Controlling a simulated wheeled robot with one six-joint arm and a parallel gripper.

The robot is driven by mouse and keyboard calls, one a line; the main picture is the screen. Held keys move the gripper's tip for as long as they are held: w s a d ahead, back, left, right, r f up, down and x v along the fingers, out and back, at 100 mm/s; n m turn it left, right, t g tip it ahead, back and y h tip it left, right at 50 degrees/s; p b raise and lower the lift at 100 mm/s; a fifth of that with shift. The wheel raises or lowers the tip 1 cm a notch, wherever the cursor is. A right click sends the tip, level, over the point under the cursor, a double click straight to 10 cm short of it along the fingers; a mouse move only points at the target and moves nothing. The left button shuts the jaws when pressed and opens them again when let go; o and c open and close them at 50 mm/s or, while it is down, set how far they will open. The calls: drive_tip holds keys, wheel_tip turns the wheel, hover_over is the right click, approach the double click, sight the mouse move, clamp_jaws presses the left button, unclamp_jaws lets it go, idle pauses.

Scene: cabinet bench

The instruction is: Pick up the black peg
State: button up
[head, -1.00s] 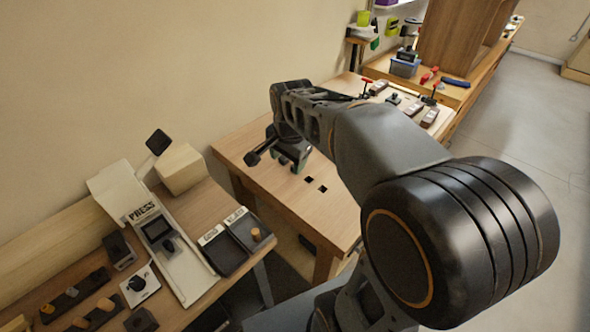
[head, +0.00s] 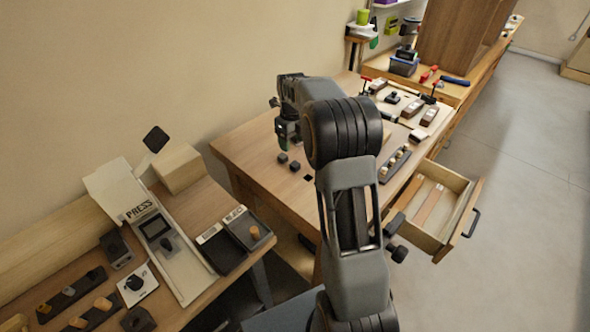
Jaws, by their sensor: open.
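A small dark peg (head: 97,273), which looks black, sits in a black rack (head: 68,298) on the left bench, beside a yellowish peg (head: 45,308). I cannot be sure it is the task's black peg. My gripper (head: 287,146) points down over the left part of the middle wooden table, far to the right of that rack. It is open, and nothing shows between its fingers.
The left bench also holds a press (head: 155,230), dark trays (head: 222,250), one with a tan peg (head: 255,232), and another peg rack (head: 90,318). An open drawer (head: 430,210) juts from the middle table. A peg rack (head: 397,165) stands above it.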

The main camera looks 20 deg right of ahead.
hover_over(294, 163)
drive_tip(key=f, duration=0.5)
drive_tip(key=shift+w+a, duration=0.15)
drive_tip(key=shift+a, duration=0.05)
drive_tip(key=shift+d+f, duration=0.2)
drive_tip(key=shift+f, duration=2.45)
drive_tip(key=shift+c, duration=0.3)
drive_tip(key=c, duration=1)
drive_tip(key=shift+r, duration=0.1)
